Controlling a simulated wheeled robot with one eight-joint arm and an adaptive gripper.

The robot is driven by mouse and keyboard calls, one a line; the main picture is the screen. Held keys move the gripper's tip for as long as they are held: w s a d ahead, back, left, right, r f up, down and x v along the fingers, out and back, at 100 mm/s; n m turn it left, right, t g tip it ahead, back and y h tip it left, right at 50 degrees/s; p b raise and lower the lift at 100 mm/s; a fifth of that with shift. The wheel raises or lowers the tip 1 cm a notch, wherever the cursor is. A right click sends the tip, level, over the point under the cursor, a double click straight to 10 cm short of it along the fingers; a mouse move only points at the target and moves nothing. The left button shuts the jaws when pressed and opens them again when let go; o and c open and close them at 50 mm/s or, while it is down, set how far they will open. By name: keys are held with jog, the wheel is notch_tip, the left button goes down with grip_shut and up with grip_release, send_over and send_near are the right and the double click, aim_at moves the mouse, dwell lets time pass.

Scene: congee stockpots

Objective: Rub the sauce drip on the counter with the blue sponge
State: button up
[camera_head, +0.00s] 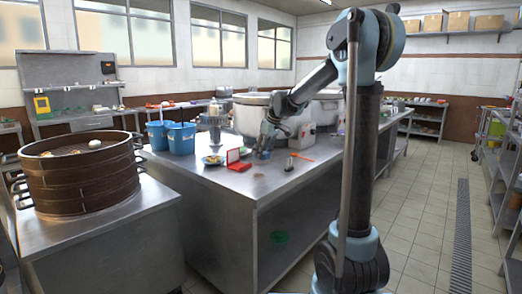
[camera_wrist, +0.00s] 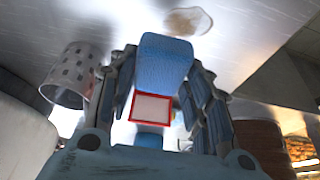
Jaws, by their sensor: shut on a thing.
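My gripper (camera_head: 264,149) is low over the steel counter (camera_head: 215,183), near its front edge. In the wrist view its fingers (camera_wrist: 162,75) are shut on the blue sponge (camera_wrist: 163,62), which sticks out past the fingertips. In the head view the sponge is too small to make out clearly. The sauce drip (camera_wrist: 188,21) is a brownish, irregular patch on the bare counter, just beyond the sponge's end in the wrist view. It also shows in the head view as a faint brown spot (camera_head: 258,176) in front of the gripper. Whether the sponge touches the counter cannot be told.
A red open box (camera_head: 238,160) lies beside the gripper, with a plate of food (camera_head: 213,160) left of it. A dark small object (camera_head: 291,161) and an orange item (camera_head: 303,156) lie to the right. Blue buckets (camera_head: 181,138) and large stockpots (camera_head: 251,115) stand behind.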

jog(key=shift+w, duration=0.15)
jog(key=shift+a, duration=0.15)
